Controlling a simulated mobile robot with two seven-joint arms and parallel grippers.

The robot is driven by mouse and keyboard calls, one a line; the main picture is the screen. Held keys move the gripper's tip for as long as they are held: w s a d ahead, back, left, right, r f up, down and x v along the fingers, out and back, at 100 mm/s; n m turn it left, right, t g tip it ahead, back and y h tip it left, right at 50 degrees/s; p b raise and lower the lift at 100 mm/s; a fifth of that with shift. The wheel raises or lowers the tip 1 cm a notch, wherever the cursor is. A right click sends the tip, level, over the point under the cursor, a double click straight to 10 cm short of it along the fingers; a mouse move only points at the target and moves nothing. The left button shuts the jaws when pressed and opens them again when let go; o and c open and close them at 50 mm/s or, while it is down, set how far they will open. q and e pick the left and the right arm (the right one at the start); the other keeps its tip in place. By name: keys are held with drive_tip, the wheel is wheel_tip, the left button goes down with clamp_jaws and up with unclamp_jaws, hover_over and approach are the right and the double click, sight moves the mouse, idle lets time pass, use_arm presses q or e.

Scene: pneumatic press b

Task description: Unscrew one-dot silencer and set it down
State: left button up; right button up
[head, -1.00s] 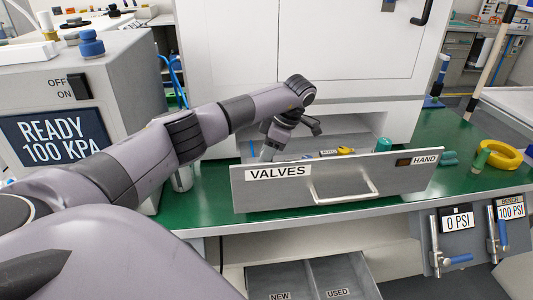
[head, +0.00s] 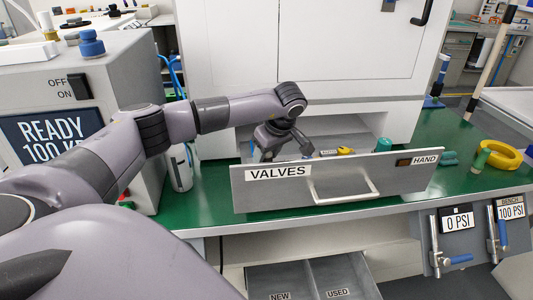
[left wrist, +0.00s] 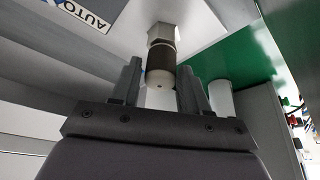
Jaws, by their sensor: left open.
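In the left wrist view, a silencer (left wrist: 160,64) with a dark band and pale end hangs from a metal hex fitting (left wrist: 161,34). One small dark dot shows on its pale end. My left gripper (left wrist: 160,78) is open, with one finger on each side of the silencer's lower end; I cannot tell whether either finger touches it. In the head view my left gripper (head: 285,145) is above and behind the front of the VALVES drawer (head: 290,188), and the silencer is not visible there. My right gripper is not in view.
The VALVES drawer stands pulled out over the green bench (head: 205,212), with small parts inside. A grey box with a READY display (head: 48,138) stands left. A pale cylinder (head: 181,170) stands beside it. NEW and USED compartments (head: 312,282) are below. A yellow ring (head: 499,154) lies right.

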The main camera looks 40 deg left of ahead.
use_arm(q)
drive_tip(key=m+t, duration=0.1)
drive_tip(key=m, duration=0.2)
drive_tip(key=shift+h, duration=0.3)
drive_tip(key=c, duration=0.6)
drive_tip(key=n+g, duration=0.2)
drive_tip(key=n, duration=0.3)
drive_tip(key=n+g, duration=0.1)
drive_tip(key=n, duration=0.2)
drive_tip(key=n+g, duration=0.1)
drive_tip(key=n, duration=0.2)
drive_tip(key=shift+n, duration=0.4)
